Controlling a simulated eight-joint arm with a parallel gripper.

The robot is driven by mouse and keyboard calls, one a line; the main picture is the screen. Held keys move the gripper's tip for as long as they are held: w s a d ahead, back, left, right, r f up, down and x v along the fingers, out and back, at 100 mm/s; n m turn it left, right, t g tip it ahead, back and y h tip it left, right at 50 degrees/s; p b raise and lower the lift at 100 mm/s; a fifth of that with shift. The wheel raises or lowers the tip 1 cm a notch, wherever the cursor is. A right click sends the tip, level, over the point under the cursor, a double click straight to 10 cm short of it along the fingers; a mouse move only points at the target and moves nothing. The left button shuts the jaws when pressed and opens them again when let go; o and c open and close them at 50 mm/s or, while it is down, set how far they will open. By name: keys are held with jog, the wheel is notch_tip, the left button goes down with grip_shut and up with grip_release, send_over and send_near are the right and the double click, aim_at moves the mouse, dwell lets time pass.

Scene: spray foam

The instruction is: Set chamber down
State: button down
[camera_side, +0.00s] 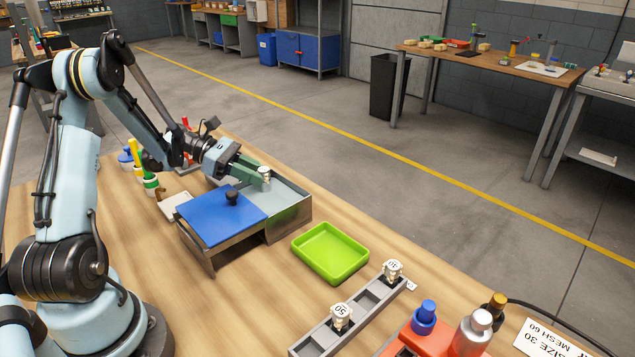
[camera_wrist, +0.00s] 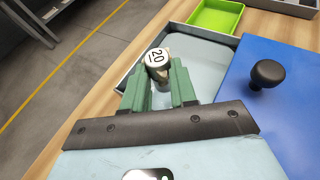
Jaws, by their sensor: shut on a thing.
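My gripper (camera_side: 257,172) is shut on a small white chamber (camera_side: 265,174) with a metal body. In the wrist view the chamber (camera_wrist: 156,58) shows "20" on its cap, between the green fingertips (camera_wrist: 160,78). The chamber is over the open part of a grey metal box (camera_side: 290,217), whose pale floor shows in the wrist view. I cannot tell whether the chamber touches that floor. A blue lid (camera_side: 218,218) with a black knob (camera_side: 232,197) covers the near left part of the box.
A green tray (camera_side: 330,253) lies right of the box. A grey slotted rack (camera_side: 352,314) holds chambers marked 50 (camera_side: 341,316) and 40 (camera_side: 392,270), with empty slots between. Bottles and a red holder (camera_side: 410,340) stand at the front right. Coloured containers (camera_side: 148,180) stand left of the box.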

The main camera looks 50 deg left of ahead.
jog(key=shift+f, duration=0.5)
jog(key=shift+f, duration=0.7)
jog(key=c, duration=0.9)
grip_release()
jog(key=shift+w, duration=0.1)
jog(key=shift+d+r, duration=0.1)
